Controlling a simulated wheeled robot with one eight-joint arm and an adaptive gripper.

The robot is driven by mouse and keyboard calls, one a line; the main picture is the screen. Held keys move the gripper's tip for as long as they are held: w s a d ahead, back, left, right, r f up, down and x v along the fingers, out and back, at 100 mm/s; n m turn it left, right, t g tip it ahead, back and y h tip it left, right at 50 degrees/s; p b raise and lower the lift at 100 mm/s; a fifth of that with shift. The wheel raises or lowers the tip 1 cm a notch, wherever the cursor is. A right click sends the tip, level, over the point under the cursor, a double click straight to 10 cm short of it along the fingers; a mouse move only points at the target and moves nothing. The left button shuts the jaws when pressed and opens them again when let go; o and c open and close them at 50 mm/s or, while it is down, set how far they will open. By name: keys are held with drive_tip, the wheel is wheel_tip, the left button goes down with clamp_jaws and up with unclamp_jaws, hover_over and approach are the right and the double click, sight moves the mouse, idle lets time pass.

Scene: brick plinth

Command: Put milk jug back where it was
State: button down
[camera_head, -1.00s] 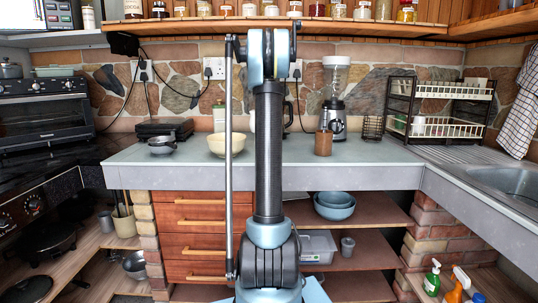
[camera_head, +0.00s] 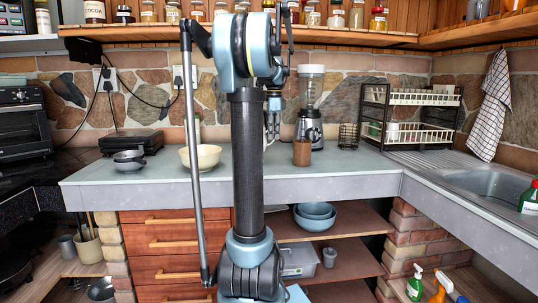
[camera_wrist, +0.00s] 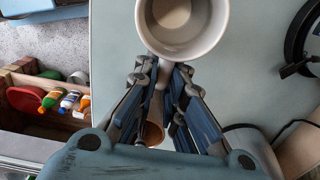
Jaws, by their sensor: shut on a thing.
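The milk jug (camera_wrist: 183,46) is a white, round-mouthed vessel at the top of the wrist view, seen from above into its empty-looking inside. My gripper (camera_wrist: 167,72) is shut on its near side, the fingers meeting at the jug's wall or handle; I cannot tell which. In the head view my gripper (camera_head: 271,132) hangs in front of the back wall over the worktop (camera_head: 350,180), just right of my arm's column. The jug is mostly hidden there behind my arm. Whether its base touches the worktop is not clear.
A brown canister (camera_head: 302,153) and a blender (camera_head: 308,125) stand right of my gripper. A cream bowl (camera_head: 200,158), a small dark bowl (camera_head: 129,160) and a black appliance (camera_head: 130,142) are left. A dish rack (camera_head: 410,115) stands by the sink. The worktop's front right is clear.

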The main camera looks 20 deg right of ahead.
drive_tip(key=shift+w+a+f, duration=0.1)
drive_tip(key=shift+a+f, duration=0.1)
drive_tip(key=shift+f, duration=2.95)
drive_tip(key=c, duration=1.7)
unclamp_jaws()
drive_tip(key=shift+f, duration=0.1)
